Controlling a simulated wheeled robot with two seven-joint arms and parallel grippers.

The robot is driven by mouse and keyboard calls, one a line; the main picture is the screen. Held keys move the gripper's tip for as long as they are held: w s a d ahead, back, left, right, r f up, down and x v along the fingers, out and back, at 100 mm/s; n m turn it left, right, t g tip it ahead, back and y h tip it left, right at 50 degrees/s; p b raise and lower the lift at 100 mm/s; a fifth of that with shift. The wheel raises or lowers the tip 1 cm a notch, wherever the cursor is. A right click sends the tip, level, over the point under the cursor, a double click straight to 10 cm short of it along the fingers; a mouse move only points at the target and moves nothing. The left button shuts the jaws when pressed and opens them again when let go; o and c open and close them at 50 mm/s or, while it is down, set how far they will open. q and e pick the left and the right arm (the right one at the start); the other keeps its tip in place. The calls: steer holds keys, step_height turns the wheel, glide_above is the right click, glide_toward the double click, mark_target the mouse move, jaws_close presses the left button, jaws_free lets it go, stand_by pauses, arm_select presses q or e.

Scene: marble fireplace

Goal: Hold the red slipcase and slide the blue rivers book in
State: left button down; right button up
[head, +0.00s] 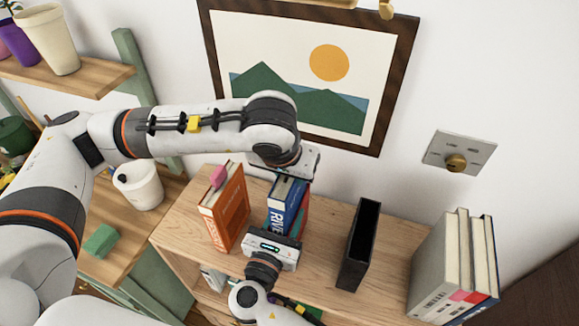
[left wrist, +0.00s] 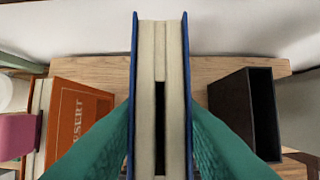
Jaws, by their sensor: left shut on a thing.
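The blue rivers book (head: 278,216) stands upright above the wooden shelf, its lettered spine partly visible in the head view. My left gripper (head: 290,177) comes down from above and is shut on it. In the left wrist view the blue book (left wrist: 175,60) sits between the teal fingers, with pale page edges and a dark narrow gap. A strip of red, seemingly the red slipcase (head: 304,216), shows just right of the book; most of it is hidden. I cannot tell how far the book is inside it.
An orange book (head: 231,212) with a pink tab stands left; a black open slipcase (head: 360,245) stands right. Several grey and blue volumes (head: 450,265) stand at the far right end. Bare shelf lies between these. A framed picture (head: 300,75) hangs behind.

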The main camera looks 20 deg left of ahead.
arm_select(q)
steer(key=shift+f, duration=3.15)
steer(key=c, duration=1)
jaws_free()
steer(key=shift+f, duration=0.1)
steer(key=shift+o, duration=0.2)
steer(key=v, duration=1.2)
arm_select(e)
steer(key=o, duration=1.1)
steer(key=shift+o, duration=0.2)
